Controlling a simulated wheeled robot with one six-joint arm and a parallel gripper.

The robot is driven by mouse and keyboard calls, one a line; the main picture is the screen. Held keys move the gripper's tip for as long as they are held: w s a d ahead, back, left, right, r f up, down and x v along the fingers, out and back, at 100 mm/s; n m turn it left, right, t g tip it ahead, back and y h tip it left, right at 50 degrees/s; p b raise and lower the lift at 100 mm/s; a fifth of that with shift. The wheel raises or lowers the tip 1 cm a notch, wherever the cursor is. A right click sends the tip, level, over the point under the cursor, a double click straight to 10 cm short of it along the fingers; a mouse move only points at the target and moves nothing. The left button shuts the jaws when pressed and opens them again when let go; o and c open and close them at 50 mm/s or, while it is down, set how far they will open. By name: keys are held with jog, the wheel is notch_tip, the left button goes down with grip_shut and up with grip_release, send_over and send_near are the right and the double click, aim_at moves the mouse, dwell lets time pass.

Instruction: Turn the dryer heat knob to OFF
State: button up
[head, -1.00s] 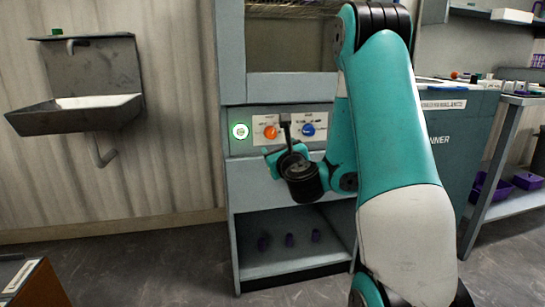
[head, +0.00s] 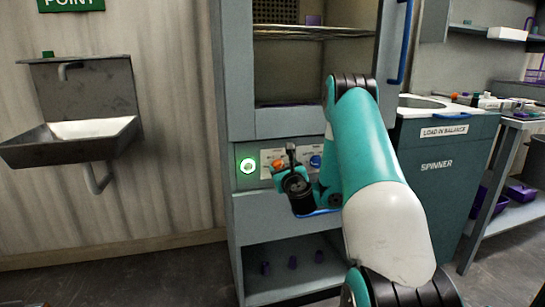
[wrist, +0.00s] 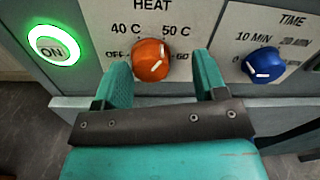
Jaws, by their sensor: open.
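The heat knob (wrist: 152,60) is orange and round, on the dryer's pale control panel in the wrist view. OFF is printed at its left, 40 C and 50 C above, and 60 at its right. My gripper (wrist: 160,66) is open, with one teal finger on each side of the knob's lower part. I cannot tell whether either finger touches it. In the head view the orange knob (head: 278,164) shows just above my gripper, which is partly hidden by my wrist.
A blue time knob (wrist: 263,64) is close to the right finger. A green-lit ON button (wrist: 53,46) is at the left. In the head view, the spinner (head: 445,180) stands right of the dryer, and a sink (head: 80,135) hangs on the left wall.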

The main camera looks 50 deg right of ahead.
jog(key=shift+w, duration=0.65)
jog(key=shift+w+a, duration=0.15)
jog(key=c, duration=0.9)
jog(key=shift+n, duration=0.5)
jog(key=n+b, duration=0.4)
jog(key=n, duration=0.4)
jog(key=n+b, duration=0.4)
jog(key=n, duration=0.3)
jog(key=f+n+b, duration=0.1)
jog(key=n+b, duration=0.3)
jog(key=n, duration=0.4)
jog(key=shift+n+t+y, duration=0.3)
jog(key=shift+y, duration=0.1)
